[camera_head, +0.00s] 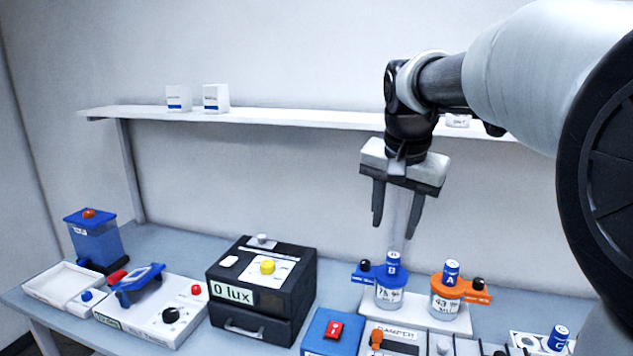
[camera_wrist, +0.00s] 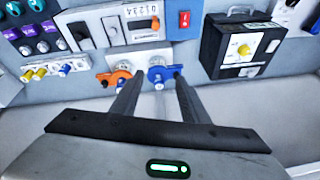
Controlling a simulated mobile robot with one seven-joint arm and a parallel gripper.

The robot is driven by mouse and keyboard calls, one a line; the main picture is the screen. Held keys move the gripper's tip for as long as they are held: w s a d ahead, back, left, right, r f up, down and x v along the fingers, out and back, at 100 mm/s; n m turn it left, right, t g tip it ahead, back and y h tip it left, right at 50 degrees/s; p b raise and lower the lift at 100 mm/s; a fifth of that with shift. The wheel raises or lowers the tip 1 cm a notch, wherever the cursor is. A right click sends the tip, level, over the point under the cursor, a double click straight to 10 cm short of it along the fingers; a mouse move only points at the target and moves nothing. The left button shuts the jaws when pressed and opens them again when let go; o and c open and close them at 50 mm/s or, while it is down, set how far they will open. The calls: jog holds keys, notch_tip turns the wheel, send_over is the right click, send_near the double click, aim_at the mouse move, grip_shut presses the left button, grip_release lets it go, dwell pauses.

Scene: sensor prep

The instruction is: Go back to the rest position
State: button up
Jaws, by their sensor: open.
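My gripper (camera_head: 395,230) is raised above the back of the bench, its two dark fingers apart and pointing down, with nothing between them. It also shows in the wrist view (camera_wrist: 157,84), open and empty. Below it stands a clear jar with a blue collar and a blue cap marked B (camera_head: 390,284). To its right stands a jar with an orange collar and a blue cap marked A (camera_head: 449,292). Both are on a white base, apart from my fingers. In the wrist view the orange collar (camera_wrist: 117,76) and the blue collar (camera_wrist: 161,73) lie beyond the fingertips.
A black box reading 0 lux (camera_head: 262,288) stands left of the jars. Further left are a white device with a blue tilted plate (camera_head: 139,283) and a blue container (camera_head: 95,240). A wall shelf (camera_head: 270,118) with small white boxes (camera_head: 216,98) runs behind my arm.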

jog(key=s+f+n+t, duration=0.1)
jog(key=s+f+n, duration=0.2)
jog(key=s, duration=0.8)
jog(key=s+f+n, duration=0.3)
jog(key=s+f, duration=0.1)
jog(key=s, duration=0.8)
jog(key=shift+a+t+y+p, duration=0.2)
jog(key=shift+t+y+p, duration=0.1)
jog(key=shift+t+p, duration=0.1)
